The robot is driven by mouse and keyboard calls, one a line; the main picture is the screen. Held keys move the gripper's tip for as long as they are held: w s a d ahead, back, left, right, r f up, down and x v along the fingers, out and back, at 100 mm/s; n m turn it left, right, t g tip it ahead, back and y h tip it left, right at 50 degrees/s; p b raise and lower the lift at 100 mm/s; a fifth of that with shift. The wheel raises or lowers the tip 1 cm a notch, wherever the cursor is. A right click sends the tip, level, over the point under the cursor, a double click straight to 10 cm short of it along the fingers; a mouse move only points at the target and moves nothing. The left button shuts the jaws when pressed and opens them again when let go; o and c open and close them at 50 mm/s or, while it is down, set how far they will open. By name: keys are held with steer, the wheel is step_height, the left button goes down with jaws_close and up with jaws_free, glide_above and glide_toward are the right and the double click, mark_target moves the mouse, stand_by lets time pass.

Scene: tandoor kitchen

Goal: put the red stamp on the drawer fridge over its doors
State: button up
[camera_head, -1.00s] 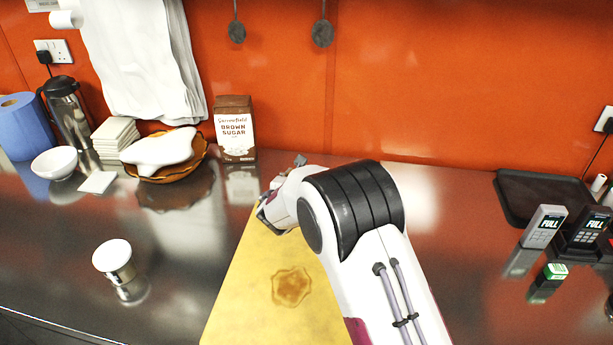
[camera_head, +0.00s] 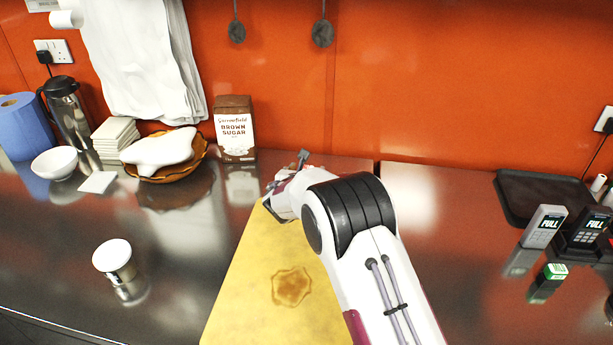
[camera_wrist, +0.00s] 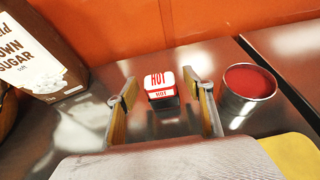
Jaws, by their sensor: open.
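The red stamp (camera_wrist: 161,88), a small dark block with a white and red top marked HOT, stands on the steel counter in the wrist view. My gripper (camera_wrist: 163,94) is open, with one finger on each side of the stamp in that view. I cannot tell whether the stamp is fully between the fingertips or just beyond them; no contact shows. In the head view my gripper (camera_head: 284,188) is partly hidden by my wrist at the far end of the yellow board, and the stamp is hidden. Neither view clearly shows fridge doors.
A metal cup with red contents (camera_wrist: 248,84) stands close right of my right finger. The brown sugar carton (camera_head: 235,130) is at the left. The yellow board (camera_head: 250,290) lies under my arm. A green-topped block (camera_head: 555,272) and black tray (camera_head: 520,195) are right. A counter seam runs behind my arm.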

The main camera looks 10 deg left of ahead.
stand_by(0.4)
steer(key=c, duration=1.3)
steer(key=shift+r, duration=0.2)
steer(key=shift+r, duration=4.85)
